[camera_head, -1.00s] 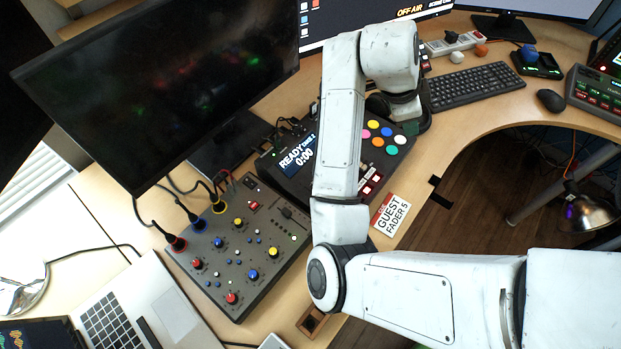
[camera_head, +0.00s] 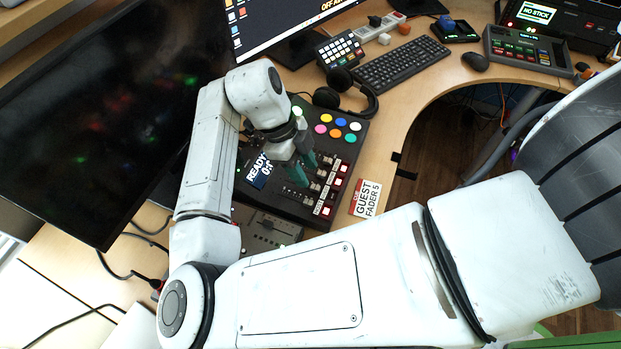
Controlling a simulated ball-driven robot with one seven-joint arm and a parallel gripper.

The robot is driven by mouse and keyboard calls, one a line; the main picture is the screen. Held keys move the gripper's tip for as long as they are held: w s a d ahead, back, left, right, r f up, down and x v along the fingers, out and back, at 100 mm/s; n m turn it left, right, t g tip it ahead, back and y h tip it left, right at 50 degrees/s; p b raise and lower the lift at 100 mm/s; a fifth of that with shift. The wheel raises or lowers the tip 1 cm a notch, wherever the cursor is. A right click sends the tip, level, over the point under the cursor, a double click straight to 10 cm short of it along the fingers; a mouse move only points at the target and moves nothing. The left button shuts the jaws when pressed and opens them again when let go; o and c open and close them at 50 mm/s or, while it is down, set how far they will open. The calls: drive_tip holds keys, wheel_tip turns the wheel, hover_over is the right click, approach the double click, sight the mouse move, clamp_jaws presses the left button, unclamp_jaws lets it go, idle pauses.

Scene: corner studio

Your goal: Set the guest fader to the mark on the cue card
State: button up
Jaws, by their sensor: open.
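The cue card (camera_head: 365,199) lies flat on the desk to the right of the black fader console (camera_head: 336,104). It reads "GUEST FADER 5" under a red strip. The console carries several coloured round buttons, a tilted screen (camera_head: 259,170) reading "READY", and a row of faders with red-and-white buttons along its right edge. My gripper (camera_head: 306,171), with teal fingers, is open over the fader area. Its fingers hide some of the faders, and I cannot tell whether they touch one. Which fader is the guest fader is too small to read.
A grey audio mixer (camera_head: 262,232) sits below the console, mostly behind my arm. Black headphones (camera_head: 350,95) lie just behind the console. A large dark monitor (camera_head: 110,120) stands to the left. A keyboard (camera_head: 400,62) and mouse (camera_head: 475,61) are at the upper right.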

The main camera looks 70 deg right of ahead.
sight(315, 187)
drive_tip(key=shift+x, duration=2.4)
clamp_jaws()
